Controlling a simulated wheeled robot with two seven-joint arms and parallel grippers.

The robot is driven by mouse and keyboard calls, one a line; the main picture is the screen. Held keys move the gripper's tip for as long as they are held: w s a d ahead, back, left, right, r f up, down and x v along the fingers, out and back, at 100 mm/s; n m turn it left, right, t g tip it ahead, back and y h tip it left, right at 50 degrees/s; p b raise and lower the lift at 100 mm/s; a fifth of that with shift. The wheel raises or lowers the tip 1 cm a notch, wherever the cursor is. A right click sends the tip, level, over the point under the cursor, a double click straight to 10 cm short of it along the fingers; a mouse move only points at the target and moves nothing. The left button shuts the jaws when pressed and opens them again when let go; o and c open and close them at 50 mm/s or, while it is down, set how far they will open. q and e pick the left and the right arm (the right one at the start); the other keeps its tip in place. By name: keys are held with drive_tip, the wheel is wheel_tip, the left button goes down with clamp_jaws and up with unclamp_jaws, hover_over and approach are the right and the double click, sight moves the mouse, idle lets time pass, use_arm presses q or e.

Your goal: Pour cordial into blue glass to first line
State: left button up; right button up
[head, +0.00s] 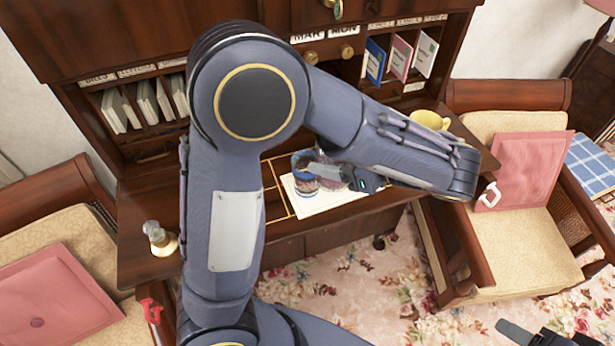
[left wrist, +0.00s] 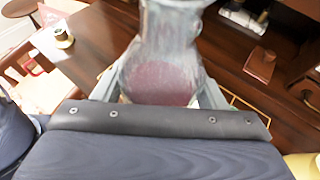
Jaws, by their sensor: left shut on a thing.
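My left gripper (head: 322,172) is shut on a clear glass carafe with dark pink cordial. In the left wrist view the carafe (left wrist: 165,50) stands large between the fingers, with the cordial (left wrist: 160,83) in its lower part. In the head view my arm and gripper partly cover the carafe. The blue glass (head: 303,160) is on the white sheet, close beside the gripper; its level lines are too small to make out. I cannot tell whether carafe and glass touch. My right gripper (head: 525,334) is at the bottom right edge, partly cut off, its fingers apart and empty.
The wooden desk (head: 135,220) carries a white sheet (head: 335,200), a yellow cup (head: 430,120) and a small glass-and-brass item (head: 160,240). Pigeonholes with books and cards stand behind. Chairs with pink cushions (head: 520,165) flank the desk. My left arm hides its middle left.

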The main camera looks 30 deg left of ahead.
use_arm(q)
drive_tip(key=shift+r, duration=0.15)
idle(0.3)
drive_tip(key=shift+r, duration=1.4)
